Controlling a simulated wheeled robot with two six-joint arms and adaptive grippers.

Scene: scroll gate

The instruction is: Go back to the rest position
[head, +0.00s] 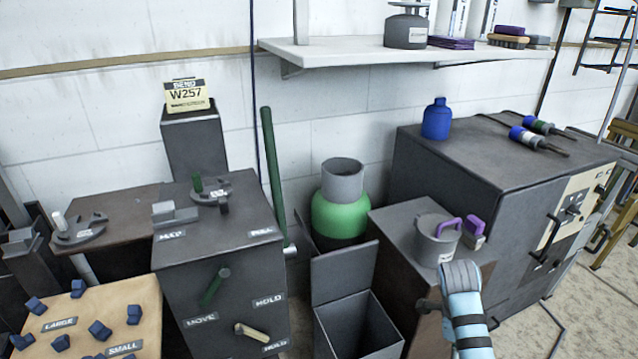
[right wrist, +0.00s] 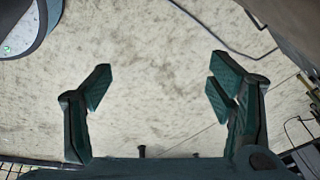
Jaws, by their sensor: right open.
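My right gripper (right wrist: 160,82) shows in the right wrist view with its two dark teal fingers spread wide apart. It is open, and nothing is between the fingers but a view of the pale, speckled floor (right wrist: 165,45). I do not see my right gripper in the head view, and my left gripper is in neither view. The task names no object to handle.
The head view shows a dark control box (head: 220,265) with levers, a board of blue pieces (head: 145,300), an open grey bin (head: 350,325), a green-grey bottle (head: 340,212) and a large dark cabinet (head: 490,175).

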